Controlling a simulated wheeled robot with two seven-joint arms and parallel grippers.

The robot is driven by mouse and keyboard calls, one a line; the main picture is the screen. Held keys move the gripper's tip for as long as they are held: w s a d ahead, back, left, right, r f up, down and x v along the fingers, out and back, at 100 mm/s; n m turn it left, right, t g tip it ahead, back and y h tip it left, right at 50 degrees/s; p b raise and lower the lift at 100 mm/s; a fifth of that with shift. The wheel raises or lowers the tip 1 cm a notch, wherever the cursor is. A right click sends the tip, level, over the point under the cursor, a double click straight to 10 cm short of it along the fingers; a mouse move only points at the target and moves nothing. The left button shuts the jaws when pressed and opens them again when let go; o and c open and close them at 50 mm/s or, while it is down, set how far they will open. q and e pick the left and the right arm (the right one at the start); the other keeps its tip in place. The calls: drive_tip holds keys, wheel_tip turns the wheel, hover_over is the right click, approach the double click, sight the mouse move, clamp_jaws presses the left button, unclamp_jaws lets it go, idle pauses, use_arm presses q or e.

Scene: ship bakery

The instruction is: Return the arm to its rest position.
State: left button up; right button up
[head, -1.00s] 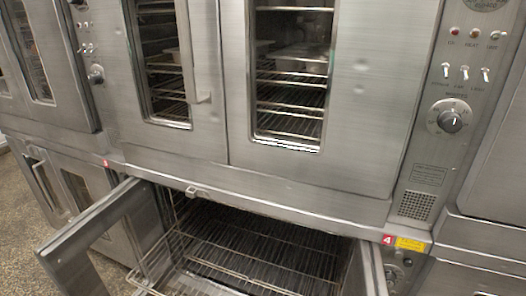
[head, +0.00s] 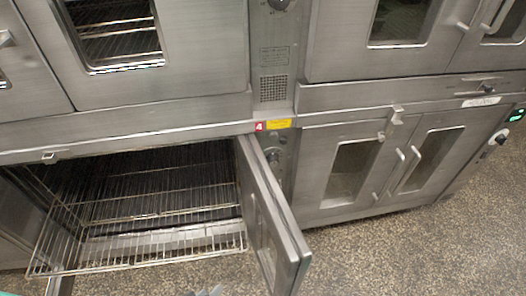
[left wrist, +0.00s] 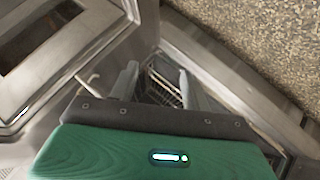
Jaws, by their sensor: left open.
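My left gripper (head: 212,291) just shows at the bottom edge of the head view, in front of the open lower oven. In the left wrist view its two grey fingers (left wrist: 160,84) stand apart with nothing held between them. Beyond them a wire rack shows in the gap. Most of the left arm is hidden below the head view. My right gripper is in neither view.
The lower oven's wire rack (head: 150,262) juts out. Its right door (head: 270,225) stands open. Closed ovens (head: 375,165) stand to the right. The speckled floor (head: 420,250) is clear at lower right.

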use_arm(q)
drive_tip(key=s+a+f+m+g+y+p, duration=0.35)
drive_tip(key=s+f+m+g+p, duration=0.4)
drive_tip(key=f, duration=0.45)
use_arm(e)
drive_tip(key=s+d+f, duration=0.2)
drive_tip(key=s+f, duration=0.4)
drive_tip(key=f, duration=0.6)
use_arm(q)
drive_tip(key=s+a+f+p, duration=0.2)
drive_tip(key=s+p, duration=0.1)
drive_tip(key=s, duration=0.5)
drive_tip(key=s+a+f+p, duration=0.2)
drive_tip(key=s+f+p, duration=0.1)
drive_tip(key=s, duration=0.4)
drive_tip(key=shift+s+p, duration=0.35)
drive_tip(key=shift+p, duration=0.4)
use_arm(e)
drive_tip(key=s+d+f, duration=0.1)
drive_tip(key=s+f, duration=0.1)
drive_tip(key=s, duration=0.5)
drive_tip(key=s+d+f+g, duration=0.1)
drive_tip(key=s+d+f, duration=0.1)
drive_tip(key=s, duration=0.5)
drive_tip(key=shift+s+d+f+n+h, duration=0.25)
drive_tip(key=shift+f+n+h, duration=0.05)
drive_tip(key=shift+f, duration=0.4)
